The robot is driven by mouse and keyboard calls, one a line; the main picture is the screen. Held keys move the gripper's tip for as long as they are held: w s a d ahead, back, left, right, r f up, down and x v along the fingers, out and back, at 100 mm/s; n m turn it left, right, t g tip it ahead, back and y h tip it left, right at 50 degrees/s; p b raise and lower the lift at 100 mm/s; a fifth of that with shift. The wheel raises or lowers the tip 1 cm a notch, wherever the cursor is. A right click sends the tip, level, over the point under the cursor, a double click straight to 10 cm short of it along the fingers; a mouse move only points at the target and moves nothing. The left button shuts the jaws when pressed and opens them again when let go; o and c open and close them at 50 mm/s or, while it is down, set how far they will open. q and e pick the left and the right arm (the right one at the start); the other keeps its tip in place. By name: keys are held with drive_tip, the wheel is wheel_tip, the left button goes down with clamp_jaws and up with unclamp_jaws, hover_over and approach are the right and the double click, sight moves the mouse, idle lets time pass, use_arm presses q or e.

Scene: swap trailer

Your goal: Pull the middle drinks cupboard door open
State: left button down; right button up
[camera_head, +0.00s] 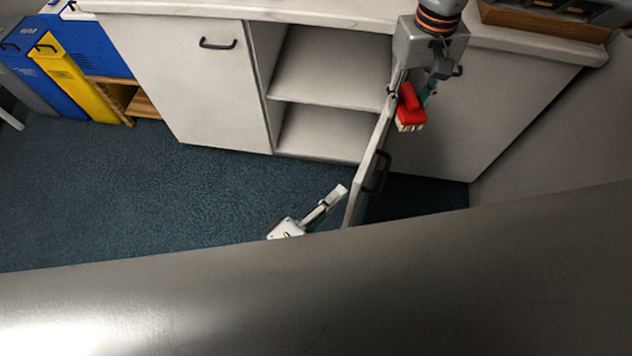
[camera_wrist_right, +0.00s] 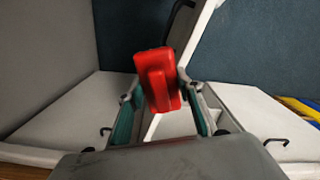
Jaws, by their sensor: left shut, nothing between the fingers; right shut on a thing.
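The middle cupboard door (camera_head: 364,172) stands swung wide open, roughly at right angles to the cupboard front. Its dark handle (camera_head: 380,172) is on the door's right face. The middle cupboard (camera_head: 330,70) behind shows a shelf and looks empty. My left gripper (camera_head: 341,191) is shut and empty, low beside the left face of the door near its free edge; I cannot tell whether it touches. My right gripper (camera_head: 412,92) is shut on a red brush (camera_head: 409,105) with pale bristles, close to the door's hinge end. The brush also shows between the fingers in the right wrist view (camera_wrist_right: 158,80).
A closed left door (camera_head: 185,85) with a dark handle and a closed right door (camera_head: 470,110) flank the opening. Blue and yellow bins (camera_head: 75,75) stand at the far left. A wooden tray (camera_head: 545,20) is on the counter. Blue carpet (camera_head: 140,200) is clear at left.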

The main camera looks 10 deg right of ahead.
use_arm(q)
drive_tip(key=s+d, duration=0.4)
drive_tip(key=d, duration=0.3)
drive_tip(key=shift+s+d, duration=0.25)
drive_tip(key=shift+s, duration=0.05)
use_arm(e)
drive_tip(key=shift+r, duration=0.4)
use_arm(q)
drive_tip(key=shift+r, duration=0.1)
